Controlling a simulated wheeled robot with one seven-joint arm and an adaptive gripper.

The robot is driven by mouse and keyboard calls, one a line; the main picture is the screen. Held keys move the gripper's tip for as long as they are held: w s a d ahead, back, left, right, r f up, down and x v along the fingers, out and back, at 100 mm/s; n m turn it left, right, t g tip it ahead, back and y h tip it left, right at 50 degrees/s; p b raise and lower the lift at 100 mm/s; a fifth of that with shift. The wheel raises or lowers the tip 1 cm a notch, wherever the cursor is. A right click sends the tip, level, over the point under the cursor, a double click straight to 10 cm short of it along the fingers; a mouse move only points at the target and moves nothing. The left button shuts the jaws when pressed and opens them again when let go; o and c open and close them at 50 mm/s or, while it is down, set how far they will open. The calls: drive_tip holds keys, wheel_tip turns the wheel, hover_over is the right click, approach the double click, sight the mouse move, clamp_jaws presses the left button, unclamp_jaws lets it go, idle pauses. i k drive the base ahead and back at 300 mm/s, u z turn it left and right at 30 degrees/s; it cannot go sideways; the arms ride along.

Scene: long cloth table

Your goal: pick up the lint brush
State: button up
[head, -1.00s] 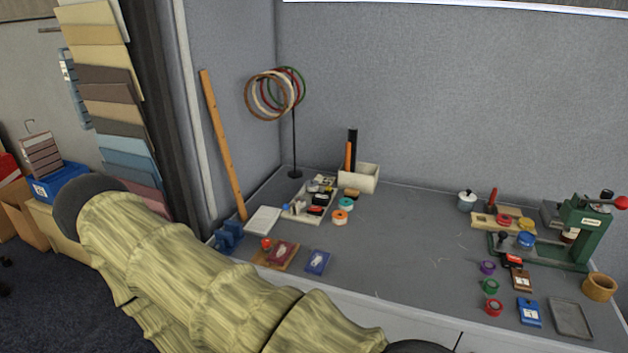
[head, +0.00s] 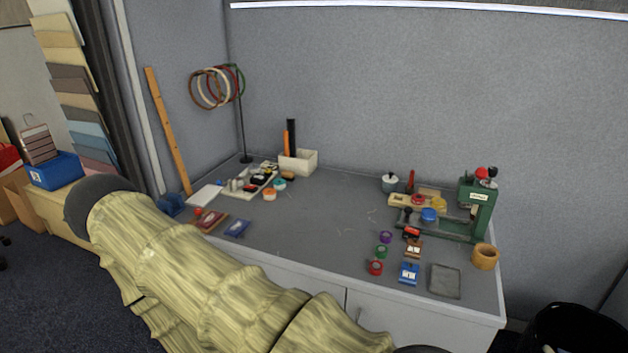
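I cannot pick out the lint brush for certain; the small things on the table are hard to tell apart at this size. A slim red upright item (head: 410,181) stands behind a light wooden tray (head: 399,200) at the right. Black and orange upright items (head: 291,136) stand in a white box (head: 299,162) at the back. My arm in its yellowish sleeve crosses the lower left and hides part of the table's front. My gripper is out of the picture.
The grey cloth table (head: 325,215) has bare room in its middle. A green press (head: 479,208), coloured tape rolls and a grey tray (head: 445,281) are at the right. A hoop stand (head: 241,125) is at the back left. A black bin (head: 575,330) stands off the right end.

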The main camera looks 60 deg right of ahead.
sight(288, 175)
drive_tip(key=k, duration=0.25)
drive_tip(key=z, duration=0.8)
